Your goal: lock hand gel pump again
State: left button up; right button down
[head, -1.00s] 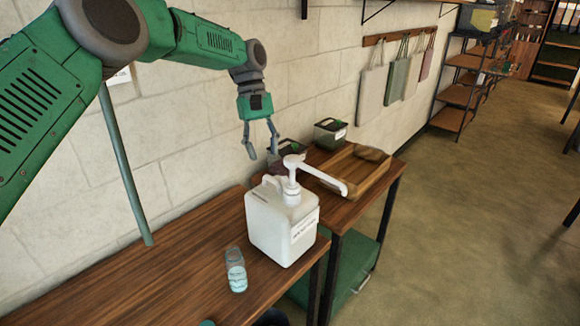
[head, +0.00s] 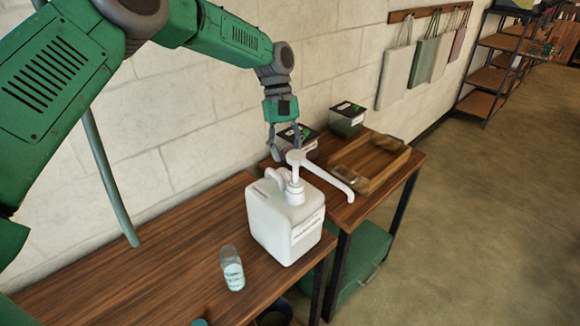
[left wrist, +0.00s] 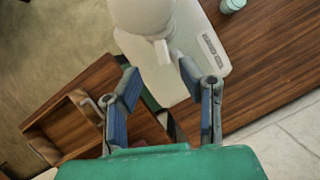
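A white hand gel bottle (head: 285,225) stands upright on the wooden table, near its right end. Its white pump head (head: 296,158) sits on top, with a long spout pointing right and slightly down. My left gripper (head: 283,143) is right behind and above the pump head, pointing down. In the left wrist view, my left gripper (left wrist: 159,77) has its fingers spread, and nothing is clamped between them. The pump head (left wrist: 142,14) shows large just beyond the fingertips, with the bottle (left wrist: 190,55) below it. I cannot tell whether a finger touches the pump. My right gripper is not in view.
A small clear bottle (head: 232,268) stands in front on the wooden table (head: 150,280). The wall is close behind.

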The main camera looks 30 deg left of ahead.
aim_at(289, 173)
pick_arm(q)
jog(key=x, duration=0.3)
jog(key=shift+s+d+f, duration=0.1)
jog(key=shift+f, duration=0.25)
jog(key=shift+s+f, duration=0.15)
jog(key=shift+f, duration=0.25)
grip_shut()
